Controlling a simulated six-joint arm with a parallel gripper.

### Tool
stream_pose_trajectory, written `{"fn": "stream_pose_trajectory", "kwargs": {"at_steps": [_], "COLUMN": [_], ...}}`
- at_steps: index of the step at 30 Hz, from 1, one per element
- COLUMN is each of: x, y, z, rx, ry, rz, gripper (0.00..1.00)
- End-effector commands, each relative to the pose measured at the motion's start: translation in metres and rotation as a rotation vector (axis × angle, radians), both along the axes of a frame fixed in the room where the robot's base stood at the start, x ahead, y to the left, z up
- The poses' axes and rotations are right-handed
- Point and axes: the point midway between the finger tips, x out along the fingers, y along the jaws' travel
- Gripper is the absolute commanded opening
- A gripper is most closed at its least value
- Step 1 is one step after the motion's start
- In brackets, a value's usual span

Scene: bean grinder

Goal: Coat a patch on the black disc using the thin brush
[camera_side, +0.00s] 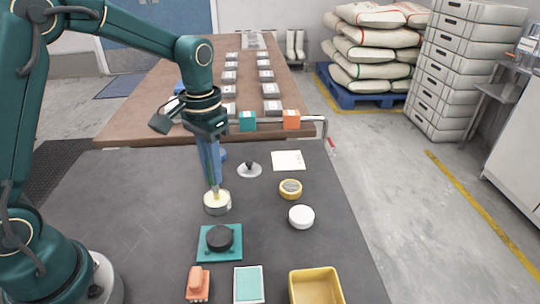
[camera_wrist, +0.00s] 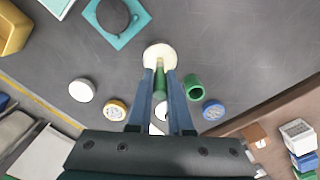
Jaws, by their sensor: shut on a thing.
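The black disc (camera_side: 219,238) lies on a teal square base (camera_side: 205,255) near the front of the dark table. The disc also shows at the top of the wrist view (camera_wrist: 113,14). My gripper (camera_side: 213,184) points down behind the disc, its blue fingers shut on the thin brush. The brush's green handle shows between the fingers in the wrist view (camera_wrist: 160,80). Its lower end is at a round pot with pale cream contents (camera_side: 216,207). The bristles are hidden, so I cannot tell how deep they are.
A yellow tray (camera_side: 316,288), a teal pad (camera_side: 248,284) and a salmon-coloured block (camera_side: 198,284) lie along the front. A white round piece (camera_side: 301,217) and a yellow tin (camera_side: 290,189) stand to the right. A green cup (camera_wrist: 194,88) stands near the pot. Bare table surrounds the disc's base.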

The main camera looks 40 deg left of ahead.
Motion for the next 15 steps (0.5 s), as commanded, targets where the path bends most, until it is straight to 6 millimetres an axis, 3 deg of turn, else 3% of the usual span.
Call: {"fn": "stream_pose_trajectory", "kwargs": {"at_steps": [15], "x": [0.0003], "y": [0.0002], "z": [0.0015], "rx": [0.001], "ry": [0.001], "rz": [-0.001], "gripper": [0.00]}}
